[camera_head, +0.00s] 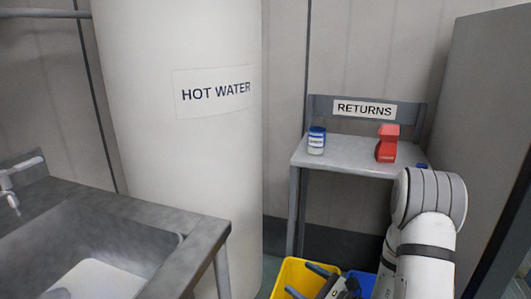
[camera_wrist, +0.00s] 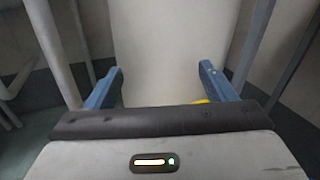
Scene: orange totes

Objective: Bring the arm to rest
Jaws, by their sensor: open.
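My gripper (camera_head: 299,278) is low in the head view, above or in front of a yellow bin (camera_head: 282,281). In the wrist view my gripper (camera_wrist: 161,82) shows two blue fingers spread wide apart. Nothing is between them but a view of a pale surface, with a bit of yellow beside the right finger. The gripper is open and empty. My white arm rises at the right of the head view, in front of the bins and the right end of the returns table.
The returns table (camera_head: 346,154) holds a blue-and-white container (camera_head: 316,140) and a red object (camera_head: 387,144). A blue bin (camera_head: 366,282) stands beside the yellow one. A large hot-water cylinder (camera_head: 185,170) and a metal sink (camera_head: 110,235) stand left; a grey panel (camera_head: 490,95) stands right.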

